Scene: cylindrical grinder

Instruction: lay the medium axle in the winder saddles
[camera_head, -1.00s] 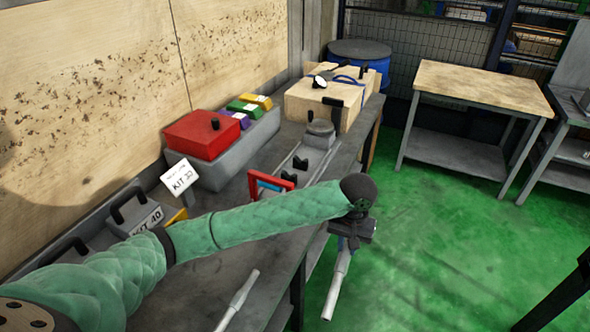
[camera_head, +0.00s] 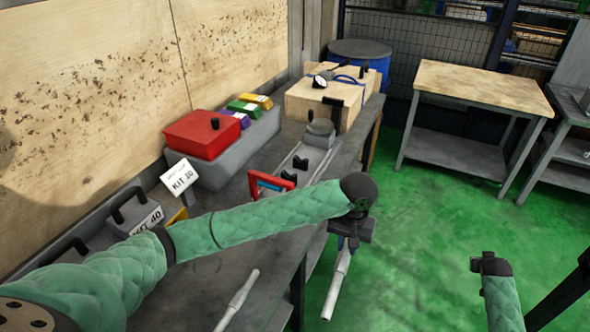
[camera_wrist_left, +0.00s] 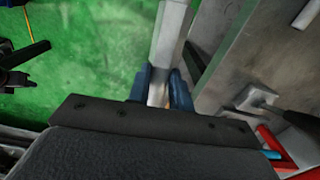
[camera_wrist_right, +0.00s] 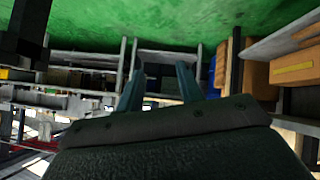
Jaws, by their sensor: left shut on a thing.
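My left gripper (camera_head: 347,243) is shut on a grey metal axle (camera_head: 338,285), which hangs steeply tilted over the green floor, off the bench's front edge. In the left wrist view the axle (camera_wrist_left: 168,45) runs between the blue fingers (camera_wrist_left: 162,88). I cannot tell its size class. The winder (camera_head: 317,158) is on the bench beyond my left arm, with two dark saddles (camera_head: 300,163), (camera_head: 288,177) in view and apparently empty. My right gripper (camera_head: 490,262) is at the lower right over the floor; its fingers (camera_wrist_right: 158,78) are apart and empty.
Another grey axle (camera_head: 238,298) lies on the bench (camera_head: 205,285) near its front. A red-and-blue frame (camera_head: 268,184) stands beside the winder, partly behind my left arm. A red box (camera_head: 203,134) and wooden crate (camera_head: 330,100) stand farther back. The floor at right is largely clear.

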